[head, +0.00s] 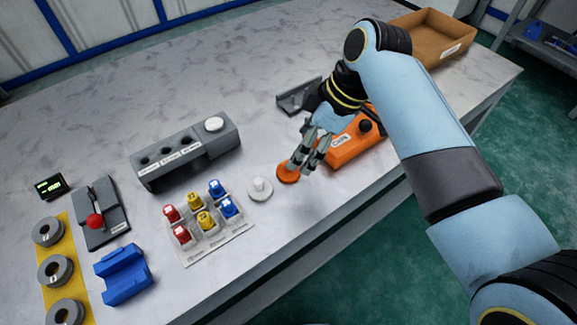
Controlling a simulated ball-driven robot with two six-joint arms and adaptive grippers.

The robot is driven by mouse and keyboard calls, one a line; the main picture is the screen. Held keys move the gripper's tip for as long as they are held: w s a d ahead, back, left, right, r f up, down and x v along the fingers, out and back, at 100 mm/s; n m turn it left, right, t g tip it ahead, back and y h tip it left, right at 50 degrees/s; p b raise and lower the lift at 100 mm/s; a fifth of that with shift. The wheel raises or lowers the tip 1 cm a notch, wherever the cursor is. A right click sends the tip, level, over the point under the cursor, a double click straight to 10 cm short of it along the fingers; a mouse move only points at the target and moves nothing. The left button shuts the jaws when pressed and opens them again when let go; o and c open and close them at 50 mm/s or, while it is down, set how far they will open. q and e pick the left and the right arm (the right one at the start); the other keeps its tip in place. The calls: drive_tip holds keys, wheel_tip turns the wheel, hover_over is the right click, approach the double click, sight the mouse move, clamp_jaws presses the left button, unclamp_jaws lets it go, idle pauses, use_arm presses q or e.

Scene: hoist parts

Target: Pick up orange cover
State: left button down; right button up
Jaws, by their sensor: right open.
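The orange cover (286,175), a small round orange disc, lies on the table right of the middle. My right gripper (299,168) comes in from the right, pointing down at the cover. Its fingers are open and stand over and beside the cover, hiding part of it. I cannot tell whether they touch it. My left gripper is not in view.
An orange labelled box (352,152) with a black knob stands close right of my gripper. A white knobbed disc (260,188) lies just left. A rack of coloured pieces (218,246), a grey block (170,178) and a cardboard box (440,52) are around.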

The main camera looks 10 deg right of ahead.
drive_tip(key=x, duration=0.7)
drive_tip(key=shift+a+f, duration=0.2)
drive_tip(key=c, duration=1)
drive_tip(key=shift+r, duration=0.15)
drive_tip(key=shift+c, duration=0.2)
